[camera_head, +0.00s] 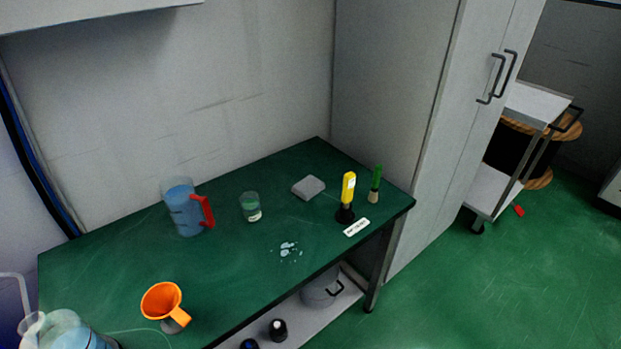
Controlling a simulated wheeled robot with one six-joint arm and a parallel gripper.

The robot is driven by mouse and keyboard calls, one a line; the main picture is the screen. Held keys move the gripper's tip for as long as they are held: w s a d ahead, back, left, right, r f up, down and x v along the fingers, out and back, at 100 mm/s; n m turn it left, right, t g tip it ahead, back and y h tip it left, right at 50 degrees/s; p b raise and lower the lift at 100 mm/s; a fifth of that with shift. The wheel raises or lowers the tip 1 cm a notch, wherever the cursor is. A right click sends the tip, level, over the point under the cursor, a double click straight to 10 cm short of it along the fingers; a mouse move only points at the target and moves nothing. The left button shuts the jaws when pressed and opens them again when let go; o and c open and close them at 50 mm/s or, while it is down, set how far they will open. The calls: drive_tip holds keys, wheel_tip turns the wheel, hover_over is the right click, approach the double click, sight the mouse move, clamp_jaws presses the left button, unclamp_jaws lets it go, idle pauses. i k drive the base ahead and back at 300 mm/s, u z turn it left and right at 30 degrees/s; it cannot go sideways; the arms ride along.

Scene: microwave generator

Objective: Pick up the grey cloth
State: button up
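The grey cloth (308,187) lies as a small folded block on the green table (225,275), toward its back right. A yellow upright tool on a black base (346,197) stands to its right and nearer the front edge. A small glass (251,207) stands to its left. Nothing covers the cloth in this view. My gripper is not in view.
A blue jug with a red handle (187,207) and an orange funnel (163,302) stand on the left. A green-handled brush (375,185) is near the right end. A cabinet (395,110) borders the table's right; green floor (490,290) lies open.

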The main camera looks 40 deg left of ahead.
sight(309, 186)
drive_tip(key=u, duration=0.45)
drive_tip(key=i, duration=0.75)
drive_tip(key=u, duration=0.95)
drive_tip(key=i, duration=0.45)
drive_tip(key=u, duration=0.45)
